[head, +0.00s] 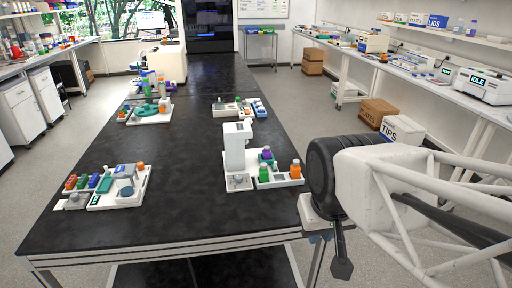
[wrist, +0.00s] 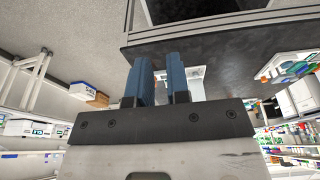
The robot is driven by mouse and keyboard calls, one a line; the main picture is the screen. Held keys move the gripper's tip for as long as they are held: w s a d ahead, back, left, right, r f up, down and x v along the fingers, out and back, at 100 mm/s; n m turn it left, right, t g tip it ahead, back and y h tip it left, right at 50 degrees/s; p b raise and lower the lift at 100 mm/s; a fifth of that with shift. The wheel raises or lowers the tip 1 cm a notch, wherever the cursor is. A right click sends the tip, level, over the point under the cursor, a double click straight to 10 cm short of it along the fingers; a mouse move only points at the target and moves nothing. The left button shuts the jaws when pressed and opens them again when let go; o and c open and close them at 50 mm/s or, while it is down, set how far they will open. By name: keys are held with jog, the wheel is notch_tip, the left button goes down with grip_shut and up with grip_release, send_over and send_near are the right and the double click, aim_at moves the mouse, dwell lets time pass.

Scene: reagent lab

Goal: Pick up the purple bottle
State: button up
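The purple bottle (head: 267,154) stands upright in the head view, at the back of a white tray (head: 276,184) on the black bench. A green bottle (head: 263,173) is in front of it and an orange bottle (head: 295,170) is to its right. A white instrument (head: 236,148) rises just left of it. My gripper shows in the wrist view (wrist: 160,78), its two blue fingers apart with nothing held between them. In the head view my arm is right of the tray, clear of the bottles. I cannot pick out the purple bottle in the wrist view.
Another tray with small coloured items (head: 118,188) sits at the bench's left. Two more trays (head: 150,112) (head: 240,108) stand farther back. The middle of the black bench (head: 185,150) is free. A side counter (head: 425,85) runs along the right wall.

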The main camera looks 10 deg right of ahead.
jog(key=o, duration=0.8)
jog(key=m+t+y, duration=0.3)
jog(key=m+t, duration=0.6)
jog(key=m, duration=2.4)
send_over(267, 155)
jog(key=s+d, duration=0.1)
jog(key=s, duration=0.2)
notch_tip(267, 155, down, 20)
jog(key=shift+s+r, duration=0.1)
jog(key=shift+r, duration=0.15)
